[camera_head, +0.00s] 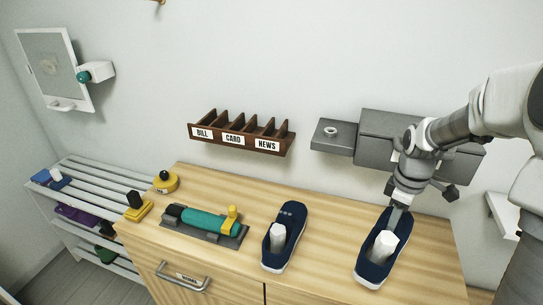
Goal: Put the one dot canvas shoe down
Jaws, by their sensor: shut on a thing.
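A navy canvas shoe (369,262) with a white sole and a white block-like piece in its opening is at the right of the wooden cabinet top. My gripper (397,216) is shut on the shoe's far end, reaching down from above right. The gripper hides that end, so I cannot read any dots there. The shoe looks level, at or just above the wood; I cannot tell whether it touches. A second navy shoe (291,221) stands to its left, with several pale dots on its far end and a similar white piece inside.
A teal and yellow device (203,221) on a dark base sits left of the second shoe. Yellow items (165,181) stand at the cabinet's left end. A labelled wooden sorter (240,133) and a grey wall unit (376,135) are behind. Bare wood (325,235) lies between the shoes.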

